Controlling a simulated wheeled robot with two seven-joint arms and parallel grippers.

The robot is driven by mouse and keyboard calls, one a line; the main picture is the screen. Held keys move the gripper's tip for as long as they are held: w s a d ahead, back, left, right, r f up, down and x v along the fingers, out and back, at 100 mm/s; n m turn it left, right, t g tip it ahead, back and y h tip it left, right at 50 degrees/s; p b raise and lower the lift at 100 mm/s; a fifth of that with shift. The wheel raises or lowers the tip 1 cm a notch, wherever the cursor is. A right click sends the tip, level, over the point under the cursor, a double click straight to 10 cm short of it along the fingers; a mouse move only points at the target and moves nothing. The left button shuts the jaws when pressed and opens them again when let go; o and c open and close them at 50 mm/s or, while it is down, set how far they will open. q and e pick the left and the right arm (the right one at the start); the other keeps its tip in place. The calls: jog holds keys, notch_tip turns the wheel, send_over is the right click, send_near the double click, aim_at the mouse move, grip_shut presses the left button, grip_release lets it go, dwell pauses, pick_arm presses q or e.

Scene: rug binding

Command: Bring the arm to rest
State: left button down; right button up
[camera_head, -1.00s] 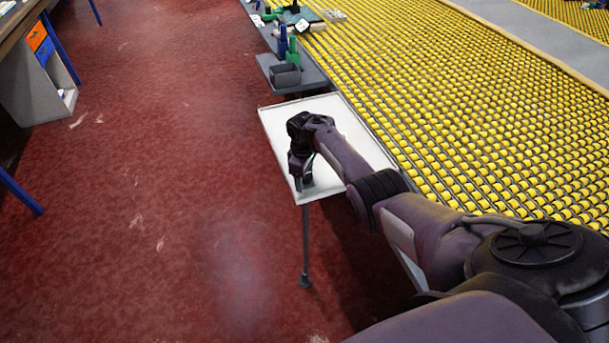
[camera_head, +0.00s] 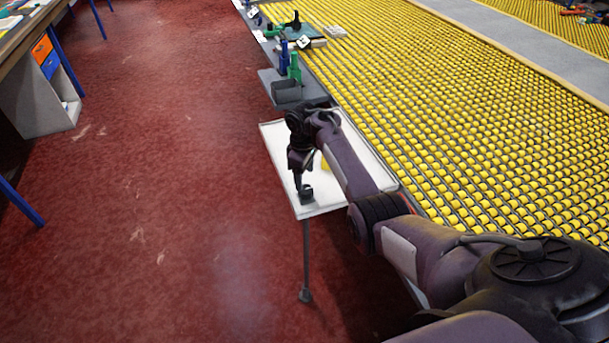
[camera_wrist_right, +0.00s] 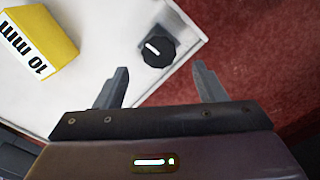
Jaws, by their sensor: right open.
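My right gripper (camera_head: 302,181) is over the front part of a white tray-like table (camera_head: 278,140) in the head view. In the right wrist view its two fingers (camera_wrist_right: 160,85) are spread apart with nothing between them. A black knob-like piece with a white mark (camera_wrist_right: 158,47) lies on the white surface ahead of the fingertips; it shows as a small dark thing in the head view (camera_head: 306,193). A yellow block marked "10 mm" (camera_wrist_right: 42,42) lies to its left, and a yellow sliver of it shows behind my arm (camera_head: 325,164). My left gripper is not in view.
A bed of yellow rollers (camera_head: 450,110) runs along the right side. A grey shelf (camera_head: 268,78) with a grey bin and blue and green holders stands beyond the tray. Red floor (camera_head: 170,180) is open on the left, with a bench (camera_head: 35,95) at far left.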

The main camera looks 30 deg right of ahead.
aim_at(310, 198)
dwell(0.3)
jog(key=s+a+f+m+t+h, duration=0.1)
jog(key=s+a+f, duration=0.1)
jog(key=s+a, duration=0.35)
jog(key=s+a+f+m+t+h, duration=0.1)
jog(key=s+a+f, duration=0.15)
jog(key=s, duration=0.65)
jog(key=s+a+r+m+t+y, duration=0.1)
jog(key=s+a+r, duration=0.4)
jog(key=s, duration=0.3)
jog(key=s+a+r+m+t+y, duration=0.1)
jog(key=s+a+r+m, duration=0.1)
jog(key=s+a+r, duration=0.5)
notch_tip(310, 198, down, 32)
jog(key=s+d+g+b, duration=0.1)
jog(key=s+d+g, duration=0.1)
jog(key=s+d+f, duration=0.3)
jog(key=s+f, duration=1.6)
jog(key=s, duration=0.1)
jog(key=shift+f+n+g+b, duration=0.25)
jog(key=shift+n+g+b, duration=0.15)
jog(key=shift+b, duration=0.05)
